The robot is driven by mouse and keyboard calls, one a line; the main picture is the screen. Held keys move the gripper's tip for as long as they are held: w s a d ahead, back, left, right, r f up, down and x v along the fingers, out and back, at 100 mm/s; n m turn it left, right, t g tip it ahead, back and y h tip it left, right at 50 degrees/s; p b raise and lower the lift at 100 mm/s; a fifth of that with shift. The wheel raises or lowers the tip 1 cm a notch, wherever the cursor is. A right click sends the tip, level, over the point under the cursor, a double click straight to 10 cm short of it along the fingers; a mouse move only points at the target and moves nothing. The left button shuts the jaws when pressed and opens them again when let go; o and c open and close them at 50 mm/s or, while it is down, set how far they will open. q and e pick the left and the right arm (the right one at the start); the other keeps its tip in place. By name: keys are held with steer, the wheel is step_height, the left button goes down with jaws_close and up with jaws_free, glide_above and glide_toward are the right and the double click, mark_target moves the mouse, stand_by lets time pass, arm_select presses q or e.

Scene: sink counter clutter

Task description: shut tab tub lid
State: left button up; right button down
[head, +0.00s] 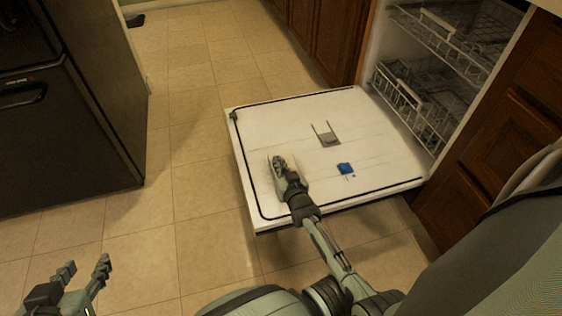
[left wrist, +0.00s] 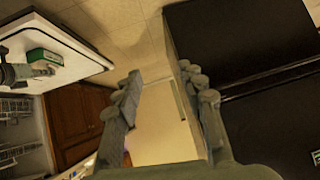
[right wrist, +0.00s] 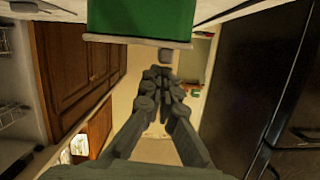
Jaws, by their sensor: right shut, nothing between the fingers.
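The tab tub appears to be the green box with pale edges (left wrist: 43,57) on the white dishwasher door in the left wrist view. A broad green face of it (right wrist: 140,18) fills the top of the right wrist view. In the head view my right gripper and hand mostly hide it. I cannot tell how its lid stands. My right gripper (head: 278,162) is shut and empty, right at the tub above the door; whether it touches is unclear. My left gripper (head: 85,268) is open and empty, low at the left, far from the tub.
The open dishwasher door (head: 235,150) has a grey dispenser (head: 329,139) and a small blue object (head: 345,168) on it. Wire racks (head: 410,105) stand inside the dishwasher. A dark fridge (head: 90,110) is at the left. The tiled floor between is clear.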

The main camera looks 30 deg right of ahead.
arm_select(q)
steer(key=shift+w+d+r, duration=0.3)
steer(key=shift+r, duration=0.05)
arm_select(e)
steer(key=shift+a+f, duration=0.15)
